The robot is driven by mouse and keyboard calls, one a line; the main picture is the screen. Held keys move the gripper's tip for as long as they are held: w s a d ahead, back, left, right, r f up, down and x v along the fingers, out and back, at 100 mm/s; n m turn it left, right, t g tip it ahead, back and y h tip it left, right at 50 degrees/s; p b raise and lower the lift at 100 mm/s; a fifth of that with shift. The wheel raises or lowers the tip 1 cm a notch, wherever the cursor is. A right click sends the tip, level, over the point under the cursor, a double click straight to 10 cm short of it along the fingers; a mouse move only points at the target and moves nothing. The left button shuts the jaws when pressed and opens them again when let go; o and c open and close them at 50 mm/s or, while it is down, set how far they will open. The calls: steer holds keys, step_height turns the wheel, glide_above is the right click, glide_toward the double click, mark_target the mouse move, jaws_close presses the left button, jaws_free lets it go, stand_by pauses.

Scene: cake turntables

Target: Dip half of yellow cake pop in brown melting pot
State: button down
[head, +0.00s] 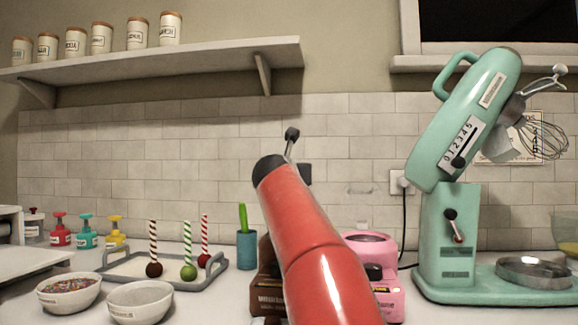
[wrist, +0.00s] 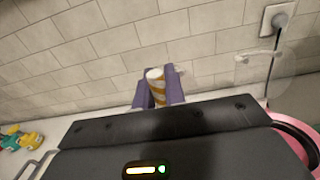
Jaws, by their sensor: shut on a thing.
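In the wrist view, my gripper (wrist: 160,88) is shut on the stick of the yellow cake pop (wrist: 156,86), white with yellow-orange stripes. Its purple fingers press on both sides of the stick. The cake ball is hidden behind the dark gripper body, so I cannot tell whether it touches anything. In the head view, the brown melting pot (head: 268,285) stands on the counter, mostly hidden behind my red arm. My gripper does not show in the head view.
A pink melting pot (head: 372,245) stands right of my arm. A tray (head: 221,271) holds three cake pops, next to a teal cup (head: 246,250). Two bowls (head: 140,301) (head: 68,293) stand at front left. A green mixer (head: 448,235) stands at the right.

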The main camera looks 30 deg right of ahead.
steer(key=shift+f+b, duration=2.1)
steer(key=shift+f, duration=1.2)
steer(key=shift+f, duration=0.25)
steer(key=shift+r, duration=0.15)
